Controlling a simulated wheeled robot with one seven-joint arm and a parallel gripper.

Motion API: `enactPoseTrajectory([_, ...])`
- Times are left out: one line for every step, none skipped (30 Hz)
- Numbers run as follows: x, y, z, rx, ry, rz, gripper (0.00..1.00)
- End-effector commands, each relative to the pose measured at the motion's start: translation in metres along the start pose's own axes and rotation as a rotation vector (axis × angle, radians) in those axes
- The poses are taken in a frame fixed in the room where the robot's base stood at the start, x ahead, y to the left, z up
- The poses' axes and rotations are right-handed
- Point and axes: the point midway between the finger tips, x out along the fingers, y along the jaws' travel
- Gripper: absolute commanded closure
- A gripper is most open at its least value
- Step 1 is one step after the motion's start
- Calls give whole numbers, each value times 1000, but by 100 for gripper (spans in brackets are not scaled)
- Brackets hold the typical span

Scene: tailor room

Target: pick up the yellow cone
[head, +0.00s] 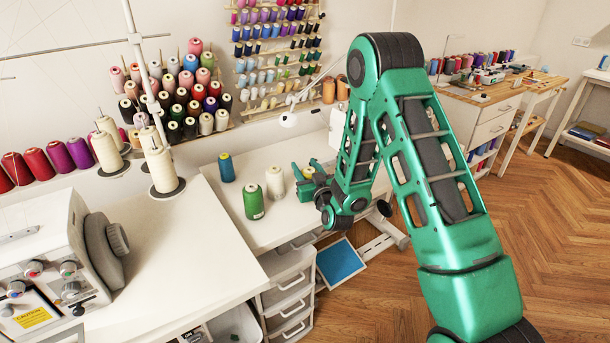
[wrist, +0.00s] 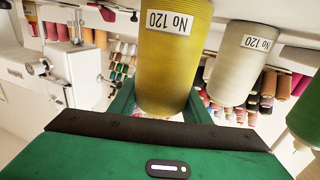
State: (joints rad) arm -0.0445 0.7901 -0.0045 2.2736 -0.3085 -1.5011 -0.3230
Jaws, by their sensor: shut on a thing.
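The yellow cone (wrist: 172,60) is a ribbed thread cone with a "No 120" label, upside down in the wrist view. My gripper (wrist: 160,106) is shut on it, with green fingers on either side of its far part. In the head view my gripper (head: 308,176) is low over the right end of the white table, and it mostly hides the cone. I cannot tell whether the cone touches the table.
A cream cone (head: 275,184) stands close left of my gripper, with a green cone (head: 253,202) and a blue cone (head: 226,168) further left. A sewing machine (head: 60,262) is at lower left. Thread racks (head: 180,97) line the wall. Floor is clear at right.

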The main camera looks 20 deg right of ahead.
Motion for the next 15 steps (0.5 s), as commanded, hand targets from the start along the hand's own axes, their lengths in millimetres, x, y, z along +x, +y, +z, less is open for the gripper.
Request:
enactPoseTrajectory([0, 0, -2, 1, 1, 1, 83])
enactPoseTrajectory([0, 1, -3, 1, 1, 1, 83])
enactPoseTrajectory([0, 1, -4, 2, 1, 3, 83])
enactPoseTrajectory([0, 2, -6, 2, 1, 3, 83])
enactPoseTrajectory([0, 2, -9, 3, 2, 3, 83])
enactPoseTrajectory([0, 2, -12, 3, 3, 3, 83])
enactPoseTrajectory([0, 2, -15, 3, 3, 4, 83])
enactPoseTrajectory([0, 2, -18, 3, 3, 4, 83])
enactPoseTrajectory([0, 2, -23, 3, 3, 4, 83])
enactPoseTrajectory([0, 3, -28, 2, 5, 4, 83])
enactPoseTrajectory([0, 3, -29, 3, 2, 4, 83])
enactPoseTrajectory([0, 3, -31, 4, 1, 5, 83])
enactPoseTrajectory([0, 3, -33, 5, 0, 5, 83])
enactPoseTrajectory([0, 4, -35, 5, -1, 6, 83])
enactPoseTrajectory([0, 4, -39, 5, 0, 6, 83])
